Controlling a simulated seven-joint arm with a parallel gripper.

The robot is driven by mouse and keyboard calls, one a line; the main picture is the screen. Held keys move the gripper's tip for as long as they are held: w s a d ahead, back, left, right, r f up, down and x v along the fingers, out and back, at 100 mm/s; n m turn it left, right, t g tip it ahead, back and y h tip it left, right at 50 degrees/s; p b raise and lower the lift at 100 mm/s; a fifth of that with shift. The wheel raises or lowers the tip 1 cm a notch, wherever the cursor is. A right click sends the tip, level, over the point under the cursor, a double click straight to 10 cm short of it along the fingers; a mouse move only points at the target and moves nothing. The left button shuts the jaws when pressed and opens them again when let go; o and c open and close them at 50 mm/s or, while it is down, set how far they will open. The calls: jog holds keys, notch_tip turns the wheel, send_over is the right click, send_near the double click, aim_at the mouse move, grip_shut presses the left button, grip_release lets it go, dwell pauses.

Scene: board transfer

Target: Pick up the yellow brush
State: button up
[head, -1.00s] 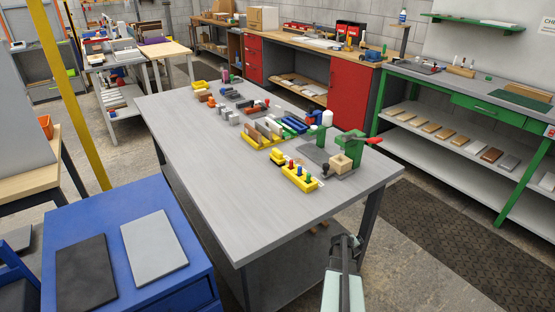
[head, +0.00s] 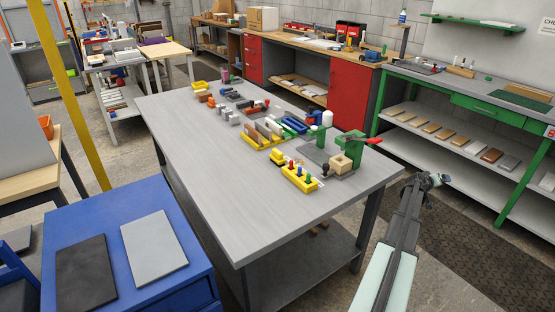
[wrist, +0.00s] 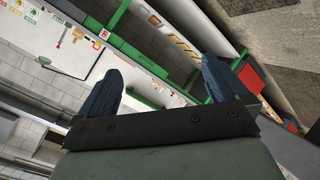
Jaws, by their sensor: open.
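I cannot make out a yellow brush for certain. A small yellow item (head: 277,156) lies on the grey worktable (head: 200,165), just left of a yellow rack (head: 298,178) with coloured-handled tools. It is too small to name. A yellow holder (head: 262,141) with upright wooden-looking pieces stands behind it. My gripper (head: 436,180) is off the table's right side, over the floor, apart from all these things. In the wrist view my gripper (wrist: 160,85) has its two dark fingers wide apart with nothing between them. No worktable item shows in that view.
A green press-like fixture (head: 349,150) with a red handle stands near the table's right corner. The table's left and front are clear. A green shelved bench (head: 455,100) stands to the right.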

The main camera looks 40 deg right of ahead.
jog(key=w+d+r+m+g, duration=0.1)
jog(key=w+r+m+g, duration=0.2)
jog(key=r, duration=0.6)
jog(key=w+d+r+m+g, duration=0.1)
jog(key=w+r+m, duration=0.35)
jog(key=r, duration=0.45)
jog(key=w+a+r+m+y, duration=0.2)
jog(key=w+r+m, duration=0.15)
jog(key=r, duration=0.35)
jog(key=n+t+y, duration=0.1)
jog(key=t+y, duration=0.3)
jog(key=y, duration=0.7)
send_over(277, 151)
notch_tip(277, 151, down, 8)
jog(key=f, duration=0.1)
notch_tip(277, 151, down, 8)
jog(key=shift+w+d+r, duration=0.1)
jog(key=shift+d+r, duration=0.05)
jog(key=shift+r, duration=0.05)
jog(key=shift+f, duration=2.6)
